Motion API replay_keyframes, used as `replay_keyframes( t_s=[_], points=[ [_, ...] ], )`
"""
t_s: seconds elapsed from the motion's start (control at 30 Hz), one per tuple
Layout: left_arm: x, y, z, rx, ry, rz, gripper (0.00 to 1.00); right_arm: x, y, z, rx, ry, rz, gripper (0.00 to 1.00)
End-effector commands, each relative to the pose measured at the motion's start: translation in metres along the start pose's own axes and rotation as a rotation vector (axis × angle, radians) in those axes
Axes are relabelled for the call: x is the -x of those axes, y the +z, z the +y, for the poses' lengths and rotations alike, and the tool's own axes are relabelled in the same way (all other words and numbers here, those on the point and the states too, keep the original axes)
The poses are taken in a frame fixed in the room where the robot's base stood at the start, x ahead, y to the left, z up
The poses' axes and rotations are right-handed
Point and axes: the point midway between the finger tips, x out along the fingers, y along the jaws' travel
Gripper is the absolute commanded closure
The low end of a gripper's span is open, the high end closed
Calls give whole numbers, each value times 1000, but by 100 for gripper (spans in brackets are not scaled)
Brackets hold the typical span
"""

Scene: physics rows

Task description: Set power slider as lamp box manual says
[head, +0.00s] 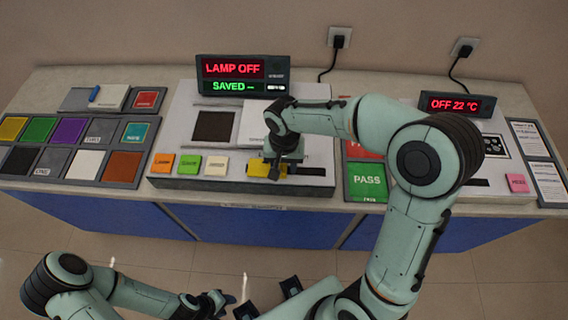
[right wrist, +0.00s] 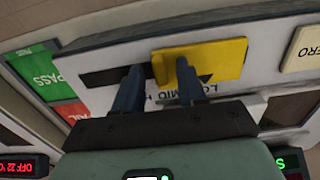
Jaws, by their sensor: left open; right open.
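The lamp box (head: 160,181) stands mid-bench. Its display (head: 243,76) reads "LAMP OFF" and "SAVED --". A yellow slider knob (head: 257,169) sits at the left part of a dark slot on the box's front right; it also shows in the right wrist view (right wrist: 225,60), with partly hidden LO, MID and HI marks. My right gripper (head: 278,174) is open at the knob. In the wrist view, one finger is in front of the yellow and the other beside its left edge; contact cannot be told. My left gripper (head: 222,298) is open, low in front of the bench.
Orange, green and cream buttons (head: 188,165) line the box's front left. A tile panel (head: 75,140) lies at left. A green PASS tile (head: 367,182) and an "OFF 22 °C" device (head: 457,104) are at right. Printed sheets (head: 548,180) at far right are too small to read.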

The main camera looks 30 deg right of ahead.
Motion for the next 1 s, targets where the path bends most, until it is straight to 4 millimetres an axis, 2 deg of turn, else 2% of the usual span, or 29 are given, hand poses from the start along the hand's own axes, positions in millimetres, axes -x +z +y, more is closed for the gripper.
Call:
replay_keyframes(
  t_s=[0.03, 0.07, 0.1, 0.17, 0.2, 0.37, 0.6, 0.7, 0.97, 1.0],
  points=[
    [0, 0, 0, 0, 0, 0, 57, 0, 0, 0, 0, 0, 0, 60],
    [0, 0, 0, 0, 0, 0, 57, 0, 0, 0, 0, 0, 0, 66],
    [0, 0, 0, 0, 0, 0, 57, 0, 0, 0, 0, 0, 0, 79],
    [0, 0, 0, 0, 0, 0, 57, 0, 0, 0, 0, 0, 0, 99],
    [0, 0, 0, 0, 0, 0, 57, 0, 0, 0, 0, 0, 0, 100],
    [0, 0, 0, 0, 0, 0, 57, 0, 0, 2, -1, 0, 0, 100],
    [-10, 4, -5, 2, -2, -6, 57, -1, -1, 41, -5, 2, 2, 100],
    [-12, 4, -6, 3, -2, -7, 57, 0, 0, 50, -2, 0, 2, 100],
    [-11, 4, -5, 2, -2, -7, 57, 0, 0, 50, 1, 1, 0, 100],
    [-11, 4, -5, 2, -2, -6, 57, 0, 0, 50, 0, 1, 0, 82]
  ],
)
